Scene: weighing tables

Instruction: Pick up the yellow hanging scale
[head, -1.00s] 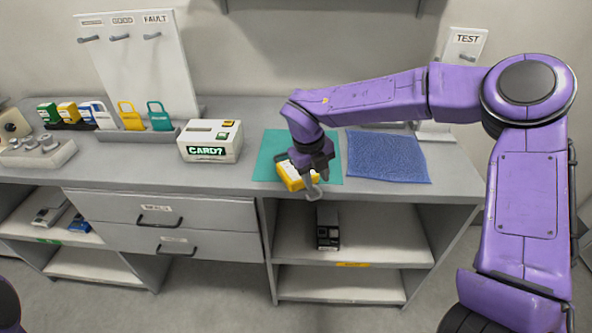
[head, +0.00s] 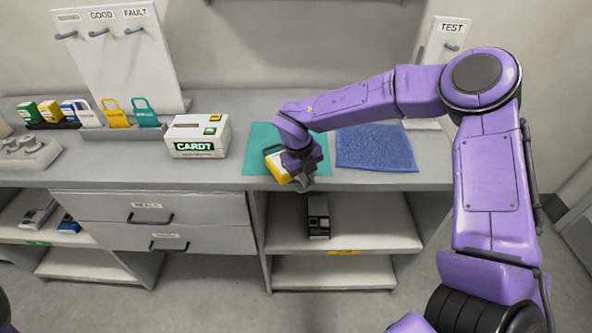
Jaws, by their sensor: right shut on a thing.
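The yellow hanging scale (head: 276,166) is a yellow and white block at the teal mat (head: 257,142) on the counter. My right gripper (head: 299,178) is shut on the scale from above and covers its right part. A grey hook-like piece shows below the gripper at the counter's front edge. I cannot tell whether the scale touches the mat. My left gripper is outside the view.
A blue cloth (head: 375,148) lies right of the mat. A white box reading CARD? (head: 196,136) stands left of it. Coloured tags (head: 117,112) stand in a rack further left. A dark device (head: 318,216) sits on the shelf below.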

